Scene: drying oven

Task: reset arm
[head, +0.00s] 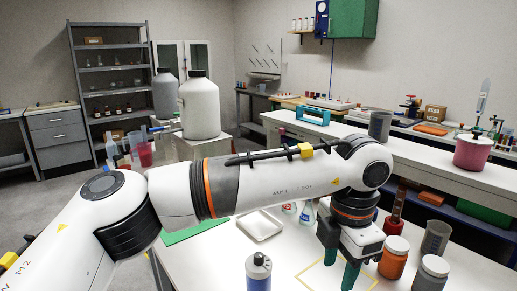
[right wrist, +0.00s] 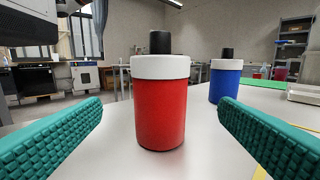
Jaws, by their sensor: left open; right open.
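My left arm reaches across the head view from the lower left. Its gripper (head: 337,268) points down over the white table (head: 210,262), with its teal fingers apart and nothing seen between them. My right gripper (right wrist: 160,112) shows only in the right wrist view. Its teal fingers are spread wide at either side. A red bottle (right wrist: 160,115) with a white collar and black cap stands upright ahead, in line with the gap, with clear space on both sides. A blue bottle (right wrist: 225,82) stands behind it to the right.
In the head view, a blue bottle (head: 258,274) stands at the table front. An orange-red jar (head: 393,258), a grey jar (head: 431,275) and a grey cup (head: 436,238) stand right of my left gripper.

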